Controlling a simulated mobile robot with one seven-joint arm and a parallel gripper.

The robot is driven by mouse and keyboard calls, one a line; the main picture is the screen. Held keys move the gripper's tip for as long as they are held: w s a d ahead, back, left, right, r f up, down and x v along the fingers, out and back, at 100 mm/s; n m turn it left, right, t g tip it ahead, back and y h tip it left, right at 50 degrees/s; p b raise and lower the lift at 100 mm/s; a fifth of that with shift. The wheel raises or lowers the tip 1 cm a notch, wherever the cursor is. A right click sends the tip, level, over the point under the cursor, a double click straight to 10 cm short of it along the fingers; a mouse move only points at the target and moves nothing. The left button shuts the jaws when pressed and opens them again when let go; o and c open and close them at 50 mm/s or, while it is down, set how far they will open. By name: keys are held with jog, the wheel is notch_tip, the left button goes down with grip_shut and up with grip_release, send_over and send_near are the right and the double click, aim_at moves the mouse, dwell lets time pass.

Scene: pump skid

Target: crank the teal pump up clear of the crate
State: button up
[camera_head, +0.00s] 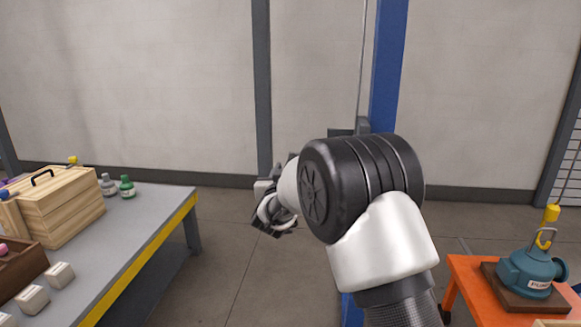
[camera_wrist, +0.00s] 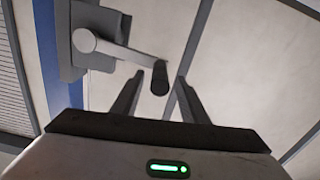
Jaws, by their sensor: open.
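The teal pump (camera_head: 528,272) sits upright on a brown base on an orange table at the lower right of the head view. A yellow hook (camera_head: 552,213) is at its top loop; I cannot tell whether they are joined. No crate is clearly visible. The wrist view shows a grey crank arm (camera_wrist: 120,50) running from a round hub to a dark handle (camera_wrist: 160,78). My gripper (camera_wrist: 158,92) is open, and the handle appears between its fingertips, not clamped; the depth between them is unclear. In the head view my gripper (camera_head: 272,225) is partly hidden by my arm.
A blue post (camera_head: 388,60) rises behind my arm. A grey workbench (camera_head: 150,205) with a yellow edge stands at the left, holding a wooden box (camera_head: 62,208), bottles and white blocks. A pale wooden edge (camera_head: 555,323) shows at the bottom right. Floor between bench and post is clear.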

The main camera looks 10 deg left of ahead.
jog(key=shift+w, duration=2.3)
grip_shut()
